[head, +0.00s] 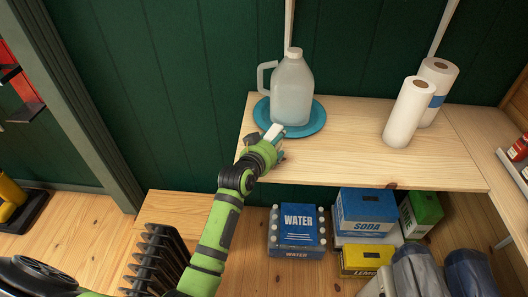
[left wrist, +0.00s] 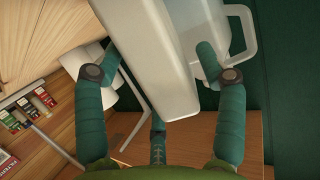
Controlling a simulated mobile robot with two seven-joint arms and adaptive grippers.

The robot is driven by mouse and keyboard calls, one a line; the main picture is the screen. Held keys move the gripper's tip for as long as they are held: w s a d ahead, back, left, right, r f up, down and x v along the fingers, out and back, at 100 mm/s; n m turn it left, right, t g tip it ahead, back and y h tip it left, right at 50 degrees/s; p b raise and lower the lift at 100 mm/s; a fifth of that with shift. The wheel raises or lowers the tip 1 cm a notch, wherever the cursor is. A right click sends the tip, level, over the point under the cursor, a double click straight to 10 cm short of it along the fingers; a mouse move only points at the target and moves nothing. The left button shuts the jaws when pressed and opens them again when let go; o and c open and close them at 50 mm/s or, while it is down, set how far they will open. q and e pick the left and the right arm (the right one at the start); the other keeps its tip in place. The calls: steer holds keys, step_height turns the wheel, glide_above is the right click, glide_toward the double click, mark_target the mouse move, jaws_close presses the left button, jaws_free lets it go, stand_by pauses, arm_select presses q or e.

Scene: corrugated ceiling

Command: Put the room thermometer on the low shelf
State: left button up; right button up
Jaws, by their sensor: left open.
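A pale white slab-like object (head: 274,131), which looks like the room thermometer, stands at the front left of the upper wooden shelf (head: 345,160), by the blue plate. In the left wrist view the white slab (left wrist: 150,55) is large, tilted in the picture, and lies between the teal fingers. My left gripper (head: 272,142) is open around it; gaps show on both sides. It also shows in the left wrist view (left wrist: 158,65). The object's face is not readable. A lower wooden surface (head: 180,208) lies below at the left. My right gripper is not in view.
A jug (head: 291,90) stands on the blue plate (head: 317,116) close behind my left gripper. Paper rolls (head: 407,112) stand at the right. Below are a water pack (head: 297,232), a soda box (head: 366,211) and a yellow box (head: 367,260). A dark ribbed rack (head: 155,258) is lower left.

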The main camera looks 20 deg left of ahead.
arm_select(q)
steer(key=d+b+v, duration=0.1)
steer(key=v, duration=0.8)
steer(key=s+d+f+g, duration=0.1)
steer(key=s+f+g, duration=0.4)
steer(key=f, duration=1.2)
steer(key=s+f+g, duration=0.1)
steer(key=s+f, duration=0.8)
steer(key=f, duration=0.8)
steer(key=s+a+f+g, duration=0.1)
steer(key=s+f+g, duration=0.1)
steer(key=s+f, duration=0.4)
steer(key=s+a+f+g+y, duration=0.1)
steer(key=s+f, duration=0.4)
steer(key=s, duration=1)
steer(key=s+a+f+m+g, duration=0.1)
steer(key=s+a+f+g, duration=0.2)
steer(key=s+f, duration=0.3)
steer(key=s+g, duration=0.1)
steer(key=s, duration=0.3)
steer(key=shift+s+f+g+y, duration=0.3)
steer(key=shift+s+f, duration=0.1)
